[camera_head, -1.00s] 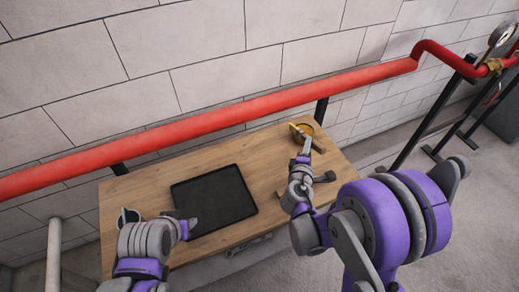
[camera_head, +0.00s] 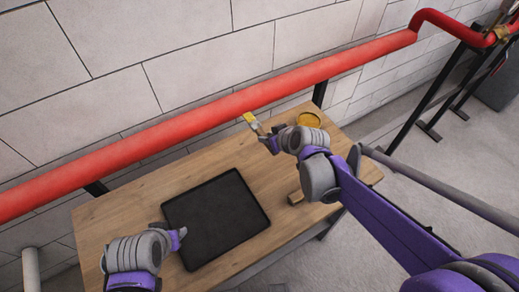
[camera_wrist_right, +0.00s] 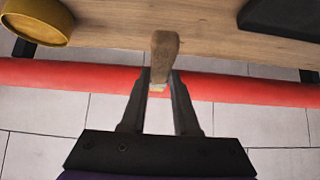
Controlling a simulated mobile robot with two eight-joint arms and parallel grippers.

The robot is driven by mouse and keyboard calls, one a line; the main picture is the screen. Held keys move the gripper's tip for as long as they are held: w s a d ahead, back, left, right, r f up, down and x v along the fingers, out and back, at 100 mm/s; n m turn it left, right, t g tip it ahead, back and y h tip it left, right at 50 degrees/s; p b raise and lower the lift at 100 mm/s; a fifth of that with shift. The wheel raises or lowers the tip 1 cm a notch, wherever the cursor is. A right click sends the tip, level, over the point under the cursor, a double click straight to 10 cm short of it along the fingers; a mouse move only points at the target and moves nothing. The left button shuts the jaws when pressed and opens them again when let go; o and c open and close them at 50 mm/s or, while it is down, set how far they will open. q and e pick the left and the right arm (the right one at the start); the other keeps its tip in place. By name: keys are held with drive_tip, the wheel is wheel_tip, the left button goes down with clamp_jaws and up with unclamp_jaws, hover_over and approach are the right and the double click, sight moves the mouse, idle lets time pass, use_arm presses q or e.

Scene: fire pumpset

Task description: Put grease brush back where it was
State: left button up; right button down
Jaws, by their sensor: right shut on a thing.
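The grease brush (camera_head: 250,121) has a yellow head, seen in the head view above the table's back edge, in front of the red pipe. My right gripper (camera_head: 265,138) is shut on it. In the right wrist view the brush's brown wooden part (camera_wrist_right: 164,50) sits between the fingertips of my right gripper (camera_wrist_right: 160,82). A round yellow tin (camera_head: 308,120) stands at the table's back right, to the right of the gripper; its rim also shows in the wrist view (camera_wrist_right: 36,22). My left gripper (camera_head: 178,238) is by the tray's left edge; its opening is unclear.
A black tray (camera_head: 215,215) lies on the wooden table (camera_head: 130,200). A red pipe (camera_head: 150,138) runs along the block wall behind the table.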

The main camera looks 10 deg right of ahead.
use_arm(q)
drive_tip(key=shift+s+d+f+b, duration=0.15)
drive_tip(key=shift+s+f+b, duration=0.15)
drive_tip(key=shift+s+f, duration=0.1)
use_arm(e)
drive_tip(key=f, duration=0.4)
drive_tip(key=shift+s+d+f, duration=0.1)
drive_tip(key=shift+s+d, duration=0.05)
drive_tip(key=shift+s, duration=0.1)
use_arm(q)
drive_tip(key=shift+f+b, duration=0.35)
drive_tip(key=shift+f, duration=0.05)
use_arm(e)
wheel_tip(320, 180, down, 5)
drive_tip(key=shift+r, duration=0.2)
drive_tip(key=c, duration=0.7)
unclamp_jaws()
drive_tip(key=shift+o, duration=0.2)
